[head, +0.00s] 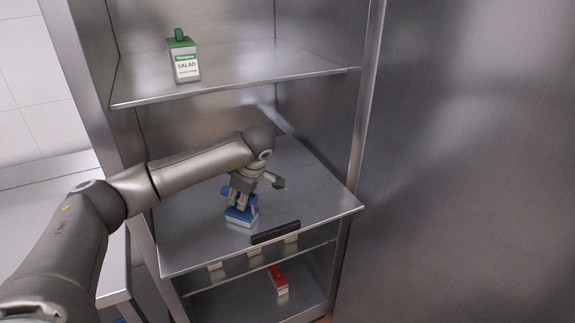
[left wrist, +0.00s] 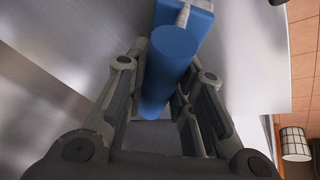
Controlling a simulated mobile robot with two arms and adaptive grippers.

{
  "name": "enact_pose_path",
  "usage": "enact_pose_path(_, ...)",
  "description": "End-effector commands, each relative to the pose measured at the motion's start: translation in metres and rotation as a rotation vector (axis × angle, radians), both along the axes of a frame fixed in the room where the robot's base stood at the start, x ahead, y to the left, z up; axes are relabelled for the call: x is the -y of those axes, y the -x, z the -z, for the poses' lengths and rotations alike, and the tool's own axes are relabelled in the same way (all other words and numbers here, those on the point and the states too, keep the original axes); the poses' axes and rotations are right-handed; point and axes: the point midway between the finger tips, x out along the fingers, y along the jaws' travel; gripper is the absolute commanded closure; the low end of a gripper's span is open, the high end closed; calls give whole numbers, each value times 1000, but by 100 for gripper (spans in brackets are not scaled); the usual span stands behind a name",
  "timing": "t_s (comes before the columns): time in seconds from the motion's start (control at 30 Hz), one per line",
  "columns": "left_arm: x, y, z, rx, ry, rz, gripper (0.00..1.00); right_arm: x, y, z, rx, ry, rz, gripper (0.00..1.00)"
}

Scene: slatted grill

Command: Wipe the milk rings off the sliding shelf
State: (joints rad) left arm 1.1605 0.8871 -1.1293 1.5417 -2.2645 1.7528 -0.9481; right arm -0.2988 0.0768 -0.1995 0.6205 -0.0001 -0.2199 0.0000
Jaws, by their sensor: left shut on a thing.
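The sliding shelf (head: 312,188) is the middle metal shelf of the steel cabinet and juts out past the frame. A dark handle bar (head: 275,232) is on its front edge. My left gripper (head: 240,196) is over the shelf's left-middle part, pointing down. It is shut on the upright blue handle of a scrubber (head: 241,215), a blue block with a pale underside. The scrubber is at the shelf surface; I cannot tell if it presses on it. The handle (left wrist: 172,65) sits between the fingers in the left wrist view. I cannot make out any milk rings. My right gripper is out of view.
A red carton (head: 278,280) is on the lower shelf. A steel panel (head: 470,160) closes off the right side. The sliding shelf's right part is clear.

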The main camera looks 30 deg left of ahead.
Motion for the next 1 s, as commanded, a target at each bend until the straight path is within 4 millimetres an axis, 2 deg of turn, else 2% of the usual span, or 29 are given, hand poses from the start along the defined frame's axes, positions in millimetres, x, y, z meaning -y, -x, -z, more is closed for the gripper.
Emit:
enact_pose_path(0.07,0,1,0,-1,0,-1,96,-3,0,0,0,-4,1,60)
enact_pose_path(0.13,-1,1,-8,-1,0,-4,96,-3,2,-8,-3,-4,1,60)
enact_pose_path(0.2,-1,1,-26,2,0,-3,96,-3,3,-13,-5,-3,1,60)
enact_pose_path(0.7,-5,4,-69,1,-1,-11,96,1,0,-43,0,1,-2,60)
enact_pose_path(1.0,-7,6,-81,-1,0,-14,96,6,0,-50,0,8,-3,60)
